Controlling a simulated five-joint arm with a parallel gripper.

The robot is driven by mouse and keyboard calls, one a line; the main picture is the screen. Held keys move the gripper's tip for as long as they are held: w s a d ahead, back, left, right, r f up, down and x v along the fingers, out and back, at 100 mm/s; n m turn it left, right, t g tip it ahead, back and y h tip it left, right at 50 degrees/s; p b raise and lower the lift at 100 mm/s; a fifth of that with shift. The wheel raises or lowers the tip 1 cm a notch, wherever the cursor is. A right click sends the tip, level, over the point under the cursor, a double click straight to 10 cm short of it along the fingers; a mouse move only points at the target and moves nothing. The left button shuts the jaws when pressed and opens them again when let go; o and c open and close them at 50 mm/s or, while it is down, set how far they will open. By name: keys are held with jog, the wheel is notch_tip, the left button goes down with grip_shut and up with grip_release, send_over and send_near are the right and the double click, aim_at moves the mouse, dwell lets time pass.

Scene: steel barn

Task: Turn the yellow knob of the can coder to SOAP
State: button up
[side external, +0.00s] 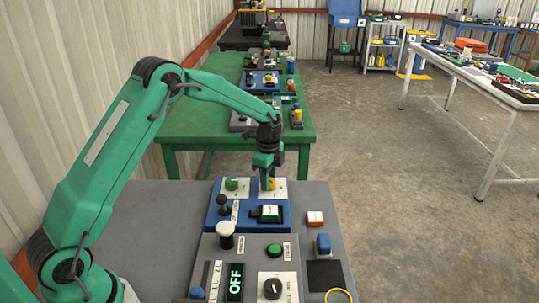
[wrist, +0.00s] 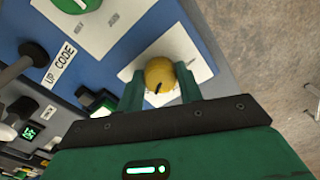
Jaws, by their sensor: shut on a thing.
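The yellow knob (wrist: 160,72) sits on a white label plate (wrist: 194,52) on a blue panel (wrist: 112,62). My gripper (wrist: 160,88) is shut on the knob, with one green finger on each side. A dark pointer mark shows on the knob's lower edge in the wrist view. The plate's words are hidden or too small to read, so I cannot tell which position it points at. A label strip on the panel shows "UP CODE". In the side view my gripper (side external: 267,178) reaches down onto the yellow knob (side external: 272,184) at the panel's back right.
A green knob (side external: 232,184) is left of the yellow one. A grey panel (side external: 214,262) with an "OFF" display (side external: 236,281) is nearer. A green table (side external: 187,130) stands behind.

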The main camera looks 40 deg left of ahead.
jog(key=n, duration=0.5)
jog(key=shift+s+n, duration=0.1)
jog(key=shift+n, duration=0.3)
jog(key=n, duration=0.6)
jog(key=shift+d, duration=0.1)
jog(key=n, duration=0.6)
jog(key=shift+n, duration=0.4)
jog(key=n, duration=0.5)
jog(key=shift+d+n, duration=0.1)
jog(key=shift+n, duration=0.3)
jog(key=o, duration=1)
jog(key=shift+r, duration=0.15)
